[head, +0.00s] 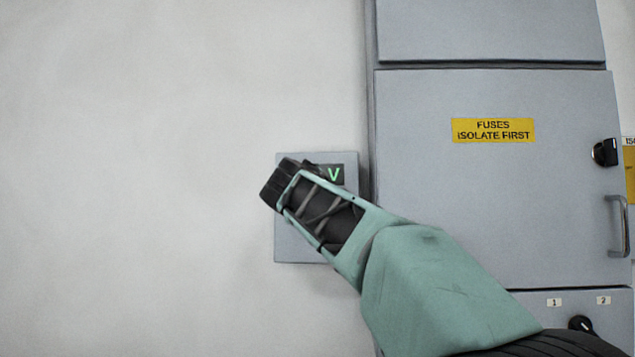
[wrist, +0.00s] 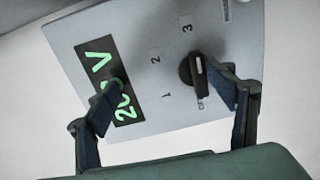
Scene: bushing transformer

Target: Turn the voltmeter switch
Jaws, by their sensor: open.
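The voltmeter box (head: 294,243) is a grey panel on the wall left of the cabinet. Its green-lit display (wrist: 112,82) shows a V and partly covered digits. The voltmeter switch (wrist: 197,70) is a black rotary knob beside marks 1, 2, 3 and a partly hidden OFF-like label. Its bar handle appears to point toward that label. My gripper (wrist: 171,82) is open, with the knob between its fingers, closer to the right finger. Contact cannot be told. In the head view my gripper (head: 282,185) covers the knob and part of the display.
A grey cabinet (head: 480,210) stands right of the box, with a yellow fuse warning label (head: 493,130), a black knob (head: 605,152) and a metal handle (head: 617,226). Another black knob (head: 581,324) sits lower right. The wall left of the box is bare.

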